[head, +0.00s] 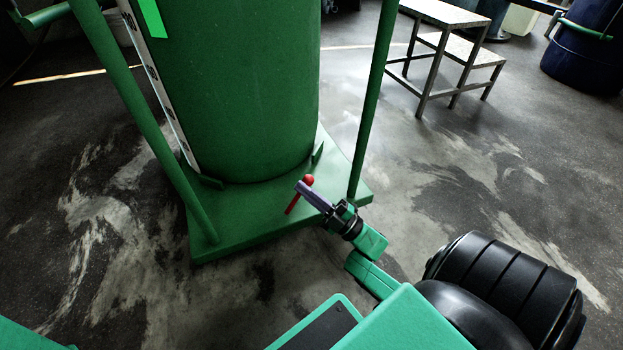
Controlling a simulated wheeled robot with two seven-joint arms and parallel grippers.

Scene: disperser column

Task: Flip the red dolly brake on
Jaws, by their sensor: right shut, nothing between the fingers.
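The red dolly brake (292,204) is a small lever with a round red knob at its upper end. It stands at the front right part of the green dolly base (245,235). My right gripper (302,187) is shut with nothing between its fingers. Its fingertips are at the brake, just below and left of the knob, and cover the middle of the lever. I cannot tell whether they touch it. My left gripper is not in view.
A large green column (245,80) stands on the dolly between two green upright bars (375,95). A metal step stool (450,45) stands at the back right. A dark blue drum (590,50) is at the far right. The floor around the dolly is clear.

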